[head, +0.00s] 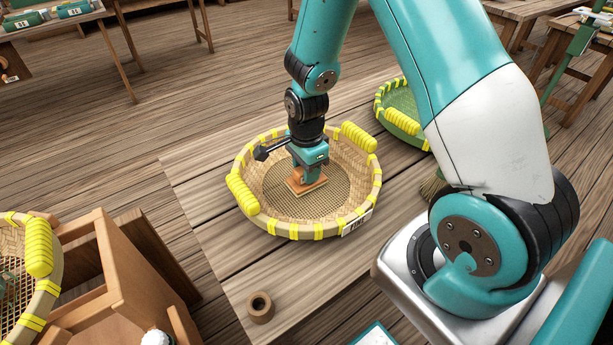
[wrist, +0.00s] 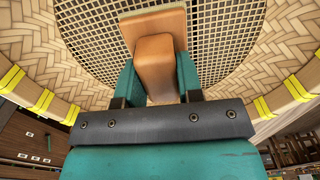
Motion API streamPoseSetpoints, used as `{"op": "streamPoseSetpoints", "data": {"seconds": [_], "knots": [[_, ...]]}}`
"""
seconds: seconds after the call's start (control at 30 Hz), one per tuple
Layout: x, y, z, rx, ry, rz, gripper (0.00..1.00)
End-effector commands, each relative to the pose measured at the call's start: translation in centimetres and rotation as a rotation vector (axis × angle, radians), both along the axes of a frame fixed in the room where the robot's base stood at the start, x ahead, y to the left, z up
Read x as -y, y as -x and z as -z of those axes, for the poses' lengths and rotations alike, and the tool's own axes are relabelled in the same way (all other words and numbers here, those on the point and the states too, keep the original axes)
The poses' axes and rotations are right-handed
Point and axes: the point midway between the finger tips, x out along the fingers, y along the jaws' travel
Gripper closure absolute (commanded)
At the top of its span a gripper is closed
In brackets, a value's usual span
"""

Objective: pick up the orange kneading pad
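The orange kneading pad (head: 306,187) is inside the round woven basket (head: 360,190) with yellow handles, over its mesh bottom. It has a flat base and a raised block-like grip. My gripper (head: 309,172) points down into the basket from above. In the wrist view, the teal fingers of my gripper (wrist: 160,75) stand on both sides of the pad's grip (wrist: 155,48) and appear to touch it, shut on it. The fingers hide part of the pad. I cannot tell whether its base rests on the mesh or is just above it.
The basket's raised rim surrounds my gripper. A brown tape roll (head: 260,307) lies on the wooden table (head: 225,235) in front. A green basket (head: 404,110) stands behind right. Another yellow-trimmed basket (head: 40,250) is on a wooden stand at left.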

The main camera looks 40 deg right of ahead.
Motion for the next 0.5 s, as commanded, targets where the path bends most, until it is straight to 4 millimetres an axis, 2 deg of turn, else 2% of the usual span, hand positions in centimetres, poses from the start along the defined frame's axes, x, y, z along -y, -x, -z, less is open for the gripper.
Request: {"op": "streamPoseSetpoints", "data": {"seconds": [0.03, 0.1, 0.5], "knots": [[0.00, 0.00, -0.01, 0.000, 0.000, 0.000, 0.84], [0.00, 0.00, -0.02, 0.000, 0.000, 0.000, 1.00], [0.00, -0.03, -0.59, 0.001, 0.000, 0.000, 1.00]]}}
